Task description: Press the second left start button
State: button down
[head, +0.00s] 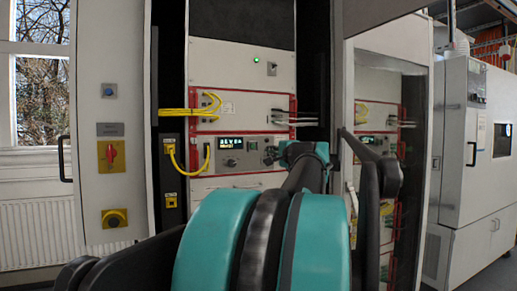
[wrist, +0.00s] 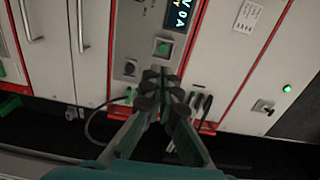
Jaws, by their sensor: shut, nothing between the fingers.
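A square green button (wrist: 162,47) sits on a grey panel beside a lit display (wrist: 180,15) in the wrist view. I cannot tell for sure whether it is the second left start button. My gripper (wrist: 162,92) is shut and empty, its dark fingertips just below the button in the picture and seemingly apart from it. Part of another green button (wrist: 3,70) shows at the left edge. In the head view my gripper (head: 271,155) is small, in front of the cabinet right of the display (head: 237,143), and partly hidden by my arm.
Cables and plugs (wrist: 202,103) hang close to the right of my fingers. A toggle switch (wrist: 263,106) and a green lamp (wrist: 288,88) are farther right. Metal handles (wrist: 32,22) stick out at upper left.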

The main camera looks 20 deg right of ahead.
aim_at(253, 146)
jog(key=shift+d+r, duration=0.3)
jog(key=shift+d, duration=0.05)
jog(key=w, duration=1.4)
jog(key=shift+a, duration=0.3)
